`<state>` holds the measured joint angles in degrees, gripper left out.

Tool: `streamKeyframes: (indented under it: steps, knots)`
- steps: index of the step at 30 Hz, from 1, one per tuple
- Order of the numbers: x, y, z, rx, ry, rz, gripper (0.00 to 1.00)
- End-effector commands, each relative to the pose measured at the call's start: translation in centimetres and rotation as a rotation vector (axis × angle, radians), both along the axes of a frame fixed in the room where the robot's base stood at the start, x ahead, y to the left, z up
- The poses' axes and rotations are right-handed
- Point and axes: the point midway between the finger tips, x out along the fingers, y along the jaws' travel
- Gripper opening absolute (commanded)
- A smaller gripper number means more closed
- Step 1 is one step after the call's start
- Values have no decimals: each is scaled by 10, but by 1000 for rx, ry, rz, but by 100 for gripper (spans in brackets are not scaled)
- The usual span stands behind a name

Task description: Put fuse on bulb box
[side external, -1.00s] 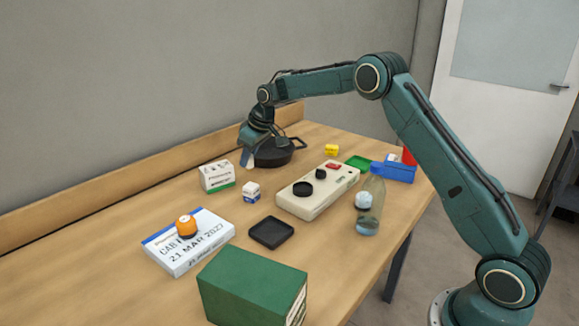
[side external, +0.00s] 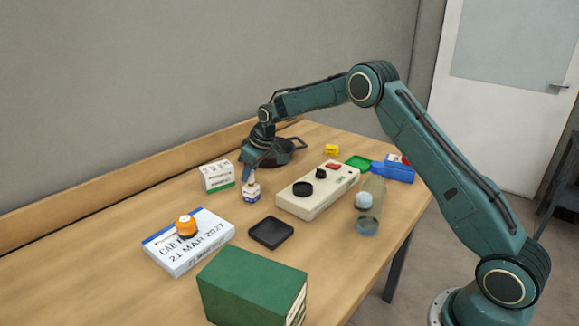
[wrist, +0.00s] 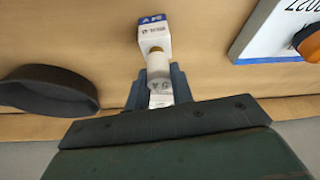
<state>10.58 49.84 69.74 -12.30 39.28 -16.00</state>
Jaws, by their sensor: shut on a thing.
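My gripper (side external: 247,173) points down at the middle of the table. In the wrist view its jaws (wrist: 160,80) are shut on the fuse (wrist: 158,68), a white cylinder marked "5 A" with a brass end. The bulb box (side external: 251,192) seems to be the small white-and-blue box just below my gripper; it also shows in the wrist view (wrist: 153,29). The brass end of the fuse points at the box and overlaps it in the picture. I cannot tell whether they touch. The side view barely shows the fuse.
A white-and-green box (side external: 216,176) stands close left of my gripper. A dark pan (side external: 285,150) is behind it. A beige panel with knobs (side external: 318,192) lies to the right, a black tray (side external: 271,233) in front. A white-and-blue box (side external: 190,250) carries an orange-topped object (side external: 186,227).

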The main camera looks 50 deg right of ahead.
Motion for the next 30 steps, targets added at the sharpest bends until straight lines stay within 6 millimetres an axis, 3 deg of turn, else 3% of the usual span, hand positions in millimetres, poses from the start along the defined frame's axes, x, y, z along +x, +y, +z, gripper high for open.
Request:
streamKeyframes:
  steps: [7,8,10,11,22,30]
  knots:
    - [0,0,-3,0,1,0,1]
    - [0,0,-3,0,0,0,29]
    - [0,0,-3,0,0,0,43]
    - [0,0,-3,0,0,0,45]
    - [0,0,0,0,-1,0,45]
    - [-6,-2,18,0,-2,0,45]
